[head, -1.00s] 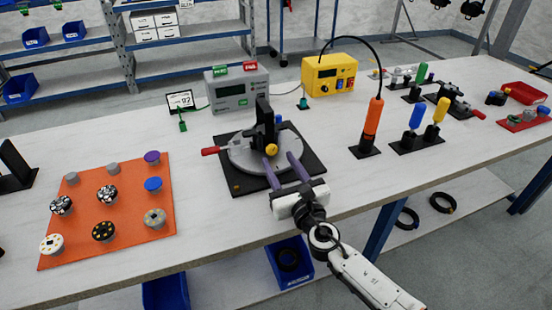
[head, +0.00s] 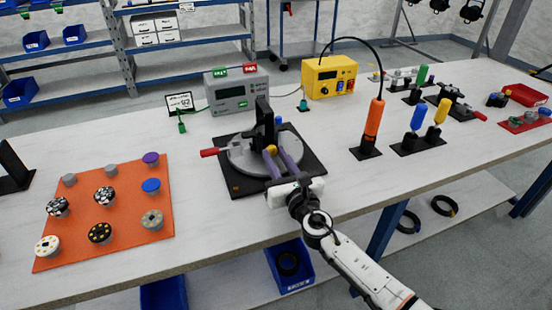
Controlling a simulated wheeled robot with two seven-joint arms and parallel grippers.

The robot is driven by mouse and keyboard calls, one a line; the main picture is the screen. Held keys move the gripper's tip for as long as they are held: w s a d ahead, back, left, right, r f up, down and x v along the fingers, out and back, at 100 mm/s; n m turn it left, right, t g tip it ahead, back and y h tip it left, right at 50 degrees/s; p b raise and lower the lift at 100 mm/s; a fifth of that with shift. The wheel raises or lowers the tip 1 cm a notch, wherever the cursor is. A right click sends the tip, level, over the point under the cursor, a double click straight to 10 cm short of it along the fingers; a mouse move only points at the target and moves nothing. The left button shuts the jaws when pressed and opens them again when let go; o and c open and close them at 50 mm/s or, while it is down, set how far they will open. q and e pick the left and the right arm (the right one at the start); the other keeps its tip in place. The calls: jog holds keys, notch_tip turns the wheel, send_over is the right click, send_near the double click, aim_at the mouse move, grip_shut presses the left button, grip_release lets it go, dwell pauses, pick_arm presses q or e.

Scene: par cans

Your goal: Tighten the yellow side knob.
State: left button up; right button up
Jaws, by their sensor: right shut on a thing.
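The yellow side knob (head: 270,151) is on the near side of a black upright post (head: 264,125), which stands on a round grey turntable (head: 242,158) over a black base plate (head: 232,186). A red-handled lever (head: 210,153) sticks out to the left of the turntable. My right gripper (head: 276,155) reaches in from the front; its purple fingers are closed around the yellow knob, one on each side. The fingers partly cover the turntable's near right part. My left gripper is not in view.
An orange mat (head: 125,200) with several round pieces lies at left. A grey meter (head: 238,90) and a yellow power unit (head: 328,77) stand behind. An orange screwdriver (head: 373,118) stands upright at right, near a blue and yellow tool holder (head: 418,144).

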jog(key=m+b, duration=0.1)
jog(key=m, duration=0.2)
jog(key=shift+f, duration=0.2)
jog(key=shift+r+m, duration=0.1)
jog(key=shift+m, duration=0.6)
jog(key=o, duration=1)
jog(key=shift+o, duration=0.4)
